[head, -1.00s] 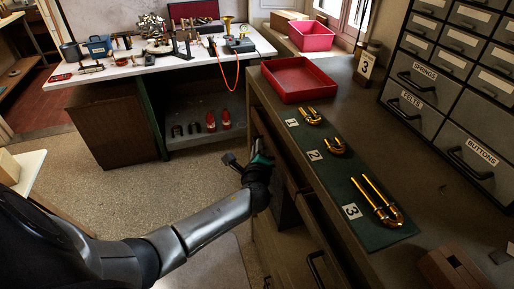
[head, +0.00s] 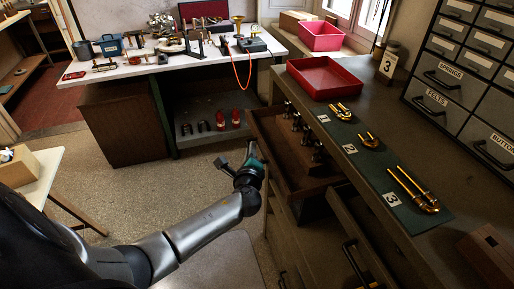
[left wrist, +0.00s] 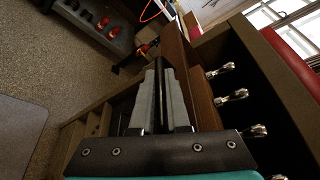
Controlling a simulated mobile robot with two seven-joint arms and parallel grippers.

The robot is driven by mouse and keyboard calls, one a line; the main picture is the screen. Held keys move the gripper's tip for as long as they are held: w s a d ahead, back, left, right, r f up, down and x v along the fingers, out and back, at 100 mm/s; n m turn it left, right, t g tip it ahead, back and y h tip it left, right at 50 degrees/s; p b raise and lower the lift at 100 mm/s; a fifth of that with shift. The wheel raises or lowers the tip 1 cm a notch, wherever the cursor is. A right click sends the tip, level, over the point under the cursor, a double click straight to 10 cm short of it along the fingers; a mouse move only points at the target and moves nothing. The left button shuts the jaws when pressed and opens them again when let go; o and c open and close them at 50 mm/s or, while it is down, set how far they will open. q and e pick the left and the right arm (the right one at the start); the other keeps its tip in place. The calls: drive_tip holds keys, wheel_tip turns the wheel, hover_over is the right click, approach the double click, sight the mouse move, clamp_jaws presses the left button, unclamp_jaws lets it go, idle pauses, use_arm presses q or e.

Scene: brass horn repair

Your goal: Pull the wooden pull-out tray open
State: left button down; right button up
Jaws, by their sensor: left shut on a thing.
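The wooden pull-out tray (head: 280,150) stands well out from the left side of the bench, below its top. Several small metal parts (head: 318,152) stand inside it. My left gripper (head: 259,158) is at the tray's outer front side, shut on it; the exact grip is partly hidden by the gripper in the head view. In the left wrist view, the gripper's fingers (left wrist: 160,88) are close together beside the tray's wooden front board (left wrist: 203,95), and the metal parts show to the right. My right gripper is not in view.
On the bench top are a green mat (head: 372,170) with brass tubes and a red tray (head: 325,76). A drawer with a black handle (head: 352,258) lies nearer below. A white worktable (head: 160,66) stands behind; the floor left of the tray is clear.

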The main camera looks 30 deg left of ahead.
use_arm(q)
drive_tip(key=s+a+p, duration=0.1)
drive_tip(key=s+a, duration=0.6)
drive_tip(key=s, duration=0.1)
drive_tip(key=shift+s, duration=0.2)
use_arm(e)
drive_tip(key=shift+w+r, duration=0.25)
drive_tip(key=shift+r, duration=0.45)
use_arm(q)
drive_tip(key=shift+a, duration=0.1)
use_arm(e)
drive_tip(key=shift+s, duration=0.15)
use_arm(q)
drive_tip(key=c, duration=0.9)
unclamp_jaws()
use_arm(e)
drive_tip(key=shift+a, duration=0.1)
